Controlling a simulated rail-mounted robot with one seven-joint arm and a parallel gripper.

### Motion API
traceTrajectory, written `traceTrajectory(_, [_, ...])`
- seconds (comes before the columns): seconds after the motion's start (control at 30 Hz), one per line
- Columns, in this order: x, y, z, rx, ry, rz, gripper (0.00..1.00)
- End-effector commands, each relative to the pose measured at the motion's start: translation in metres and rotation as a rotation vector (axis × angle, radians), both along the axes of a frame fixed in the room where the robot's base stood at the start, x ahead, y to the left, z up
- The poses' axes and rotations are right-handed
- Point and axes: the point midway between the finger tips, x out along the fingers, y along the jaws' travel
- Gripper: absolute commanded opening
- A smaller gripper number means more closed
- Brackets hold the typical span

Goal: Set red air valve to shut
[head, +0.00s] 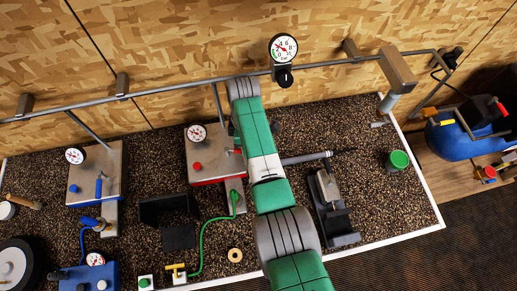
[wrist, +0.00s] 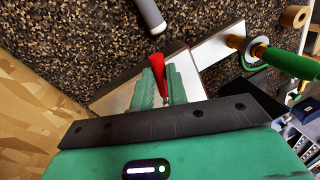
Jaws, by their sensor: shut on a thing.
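The red air valve (wrist: 157,64) shows in the wrist view as a red tapered lever. It stands between the two green fingers of my gripper (wrist: 158,88), which are shut on it. Behind it is the pale metal top of the red-edged station box (wrist: 115,97). In the head view this box (head: 203,172) has a gauge (head: 196,133) and a red button (head: 197,166), and my arm covers its right side. Only a small bit of the red valve (head: 238,151) shows there, beside my arm. The fingers hide the lever's lower part.
A green hose (head: 203,236) runs from a fitting beside the box; its green connector (wrist: 285,62) is right of my gripper in the wrist view. A blue-edged station (head: 97,175) stands left.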

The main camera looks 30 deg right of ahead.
Motion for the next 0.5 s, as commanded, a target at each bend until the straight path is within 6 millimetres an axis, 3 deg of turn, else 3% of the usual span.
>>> traceTrajectory(0.5, [0.013,-0.008,-0.001,0.000,-0.001,0.253,0.00])
